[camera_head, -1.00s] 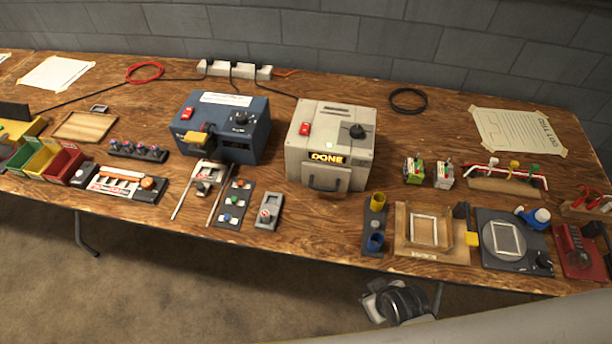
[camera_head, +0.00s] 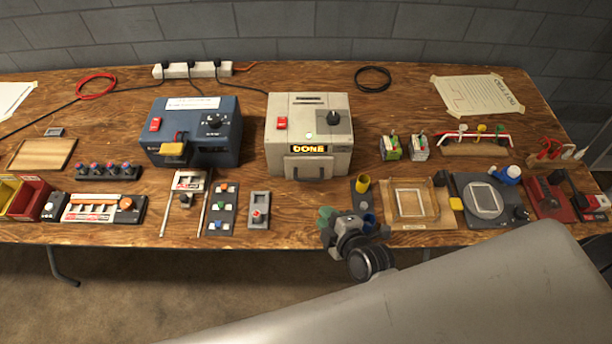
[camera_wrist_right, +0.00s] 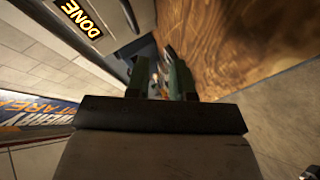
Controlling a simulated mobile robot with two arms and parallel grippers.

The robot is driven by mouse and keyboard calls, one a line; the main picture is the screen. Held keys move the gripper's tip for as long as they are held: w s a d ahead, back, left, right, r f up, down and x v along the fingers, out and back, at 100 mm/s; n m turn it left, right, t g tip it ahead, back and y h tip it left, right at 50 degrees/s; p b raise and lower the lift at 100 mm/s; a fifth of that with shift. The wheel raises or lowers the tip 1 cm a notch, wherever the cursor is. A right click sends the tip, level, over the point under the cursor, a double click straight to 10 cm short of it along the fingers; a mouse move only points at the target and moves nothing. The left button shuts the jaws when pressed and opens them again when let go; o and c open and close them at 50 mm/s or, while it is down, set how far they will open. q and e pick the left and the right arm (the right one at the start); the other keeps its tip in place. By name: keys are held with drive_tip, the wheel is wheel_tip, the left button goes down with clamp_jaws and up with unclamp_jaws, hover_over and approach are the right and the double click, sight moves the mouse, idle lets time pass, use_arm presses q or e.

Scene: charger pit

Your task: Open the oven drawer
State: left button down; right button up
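The oven (camera_head: 308,105) is a pale grey box with a red switch, a black knob and a lit "DONE" display. Its drawer front (camera_head: 290,167), with a dark handle (camera_head: 308,152), looks shut in the head view. My right gripper (camera_head: 325,220) is at the table's front edge, below and slightly right of the drawer, apart from it. In the wrist view the right gripper's two dark green fingers (camera_wrist_right: 160,72) stand apart with nothing between them. Part of the oven front with its display (camera_wrist_right: 82,18) shows at upper left there. My left gripper is not in view.
A blue machine (camera_head: 195,130) stands left of the oven. A small grey switch box (camera_head: 259,211) lies in front of the oven. Yellow and blue cups (camera_head: 362,185) and a wooden fixture (camera_head: 433,219) are near my right gripper. Some bare table lies before the drawer.

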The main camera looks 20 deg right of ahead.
sight(311, 179)
drive_tip(key=shift+w+d+r+n+t, duration=0.1)
drive_tip(key=shift+w+d+n+t, duration=0.15)
drive_tip(key=shift+w+n+t, duration=0.35)
drive_tip(key=shift+w+d+r+n+t+h, duration=0.15)
drive_tip(key=shift+w+d+n+t+h, duration=0.3)
drive_tip(key=shift+t+h, duration=0.25)
drive_tip(key=x, duration=1)
drive_tip(key=shift+w, duration=0.35)
drive_tip(key=shift+c, duration=0.4)
clamp_jaws()
